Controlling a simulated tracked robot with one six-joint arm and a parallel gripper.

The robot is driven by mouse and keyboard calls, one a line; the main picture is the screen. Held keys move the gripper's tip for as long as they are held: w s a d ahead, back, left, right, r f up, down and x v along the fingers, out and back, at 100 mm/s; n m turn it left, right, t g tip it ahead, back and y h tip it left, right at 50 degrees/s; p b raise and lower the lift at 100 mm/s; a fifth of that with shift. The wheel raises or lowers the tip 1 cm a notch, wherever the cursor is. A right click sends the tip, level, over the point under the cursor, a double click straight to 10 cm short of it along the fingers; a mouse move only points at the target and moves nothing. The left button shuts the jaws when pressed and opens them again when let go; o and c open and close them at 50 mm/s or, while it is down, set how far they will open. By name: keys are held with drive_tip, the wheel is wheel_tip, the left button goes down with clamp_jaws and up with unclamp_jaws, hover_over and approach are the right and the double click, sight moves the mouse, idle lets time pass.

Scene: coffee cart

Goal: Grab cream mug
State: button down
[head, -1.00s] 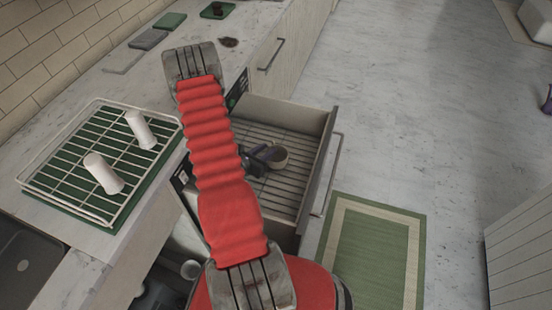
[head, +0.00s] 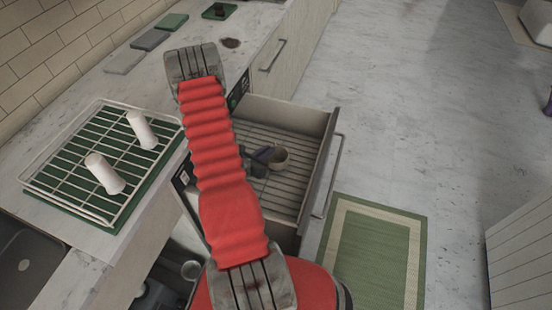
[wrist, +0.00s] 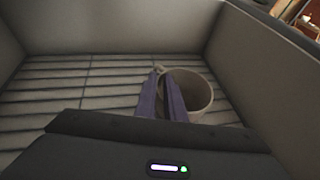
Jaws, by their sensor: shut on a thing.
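The cream mug (wrist: 200,88) is in the open drawer, and its round rim and hollow inside show in the wrist view. It also shows in the head view (head: 280,156), partly hidden beside my gripper. My gripper (wrist: 160,75) has purple fingers that are shut on the mug at its left side, near the handle. In the head view my gripper (head: 265,154) reaches down into the drawer. Whether the mug touches the slatted drawer bottom cannot be told.
The drawer (head: 325,155) is pulled out, with walls around the mug. A wire rack (head: 70,155) with two white cylinders stands on the counter at left. A green rug (head: 375,250) lies on the floor at right. The rest of the drawer is empty.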

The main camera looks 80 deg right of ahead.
wheel_tip(320, 180, up, 10)
idle(1.0)
idle(0.5)
